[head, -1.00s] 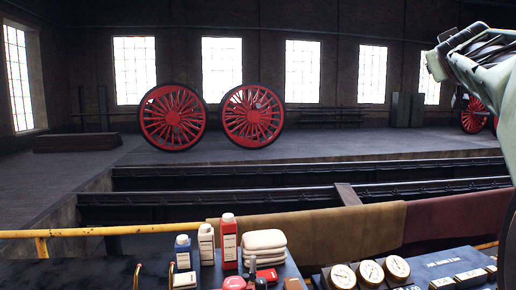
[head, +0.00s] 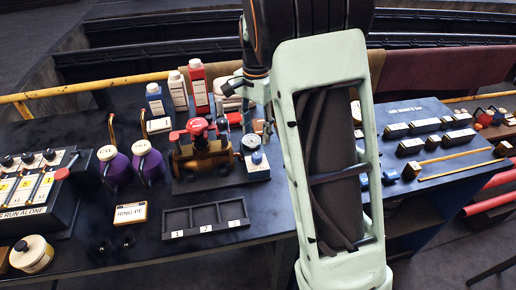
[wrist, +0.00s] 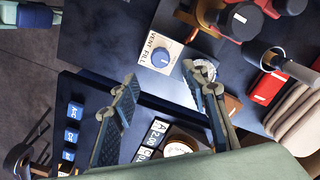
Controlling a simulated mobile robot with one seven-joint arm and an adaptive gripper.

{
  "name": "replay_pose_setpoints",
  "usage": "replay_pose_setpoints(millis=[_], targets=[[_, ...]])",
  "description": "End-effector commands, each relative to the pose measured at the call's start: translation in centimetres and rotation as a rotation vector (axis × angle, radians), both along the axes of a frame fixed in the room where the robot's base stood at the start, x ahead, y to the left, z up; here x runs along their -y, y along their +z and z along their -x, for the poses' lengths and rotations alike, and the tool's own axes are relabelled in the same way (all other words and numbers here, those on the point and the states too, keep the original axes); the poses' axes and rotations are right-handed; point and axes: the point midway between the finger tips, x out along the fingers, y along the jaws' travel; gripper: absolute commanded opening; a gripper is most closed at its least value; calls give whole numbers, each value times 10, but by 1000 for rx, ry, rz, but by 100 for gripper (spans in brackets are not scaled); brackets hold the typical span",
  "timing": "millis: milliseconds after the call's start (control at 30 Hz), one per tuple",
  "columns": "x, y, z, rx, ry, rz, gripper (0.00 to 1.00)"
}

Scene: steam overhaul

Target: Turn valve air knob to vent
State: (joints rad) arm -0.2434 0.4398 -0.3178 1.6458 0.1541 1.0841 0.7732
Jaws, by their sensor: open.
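The air knob is a round blue knob on a cream plate lettered VENT and FILL. It shows in the wrist view (wrist: 161,57) above centre and in the head view (head: 257,158) just left of my arm. A pale mark is on its face; I cannot tell which word it points to. A small dial gauge (wrist: 203,69) sits beside it. My gripper (wrist: 164,84) is open and empty, its fingers apart on either side below the knob in the wrist view, not touching it. In the head view my arm hides most of the gripper.
A brass valve with red handwheels (head: 199,150) stands left of the knob. Several bottles (head: 198,88) stand behind. A black three-slot tray (head: 205,219) and purple cans (head: 148,162) lie left. A blue-grey panel (head: 432,130) with black blocks lies right of my arm.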

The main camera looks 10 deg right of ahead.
Motion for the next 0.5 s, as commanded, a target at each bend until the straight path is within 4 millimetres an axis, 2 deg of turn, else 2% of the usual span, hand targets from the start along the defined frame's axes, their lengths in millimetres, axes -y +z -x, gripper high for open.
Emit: replay_pose_setpoints(millis=[300,500], targets=[[1,-61,1,-2,1,3,42],[1,-85,0,1,0,3,42]])
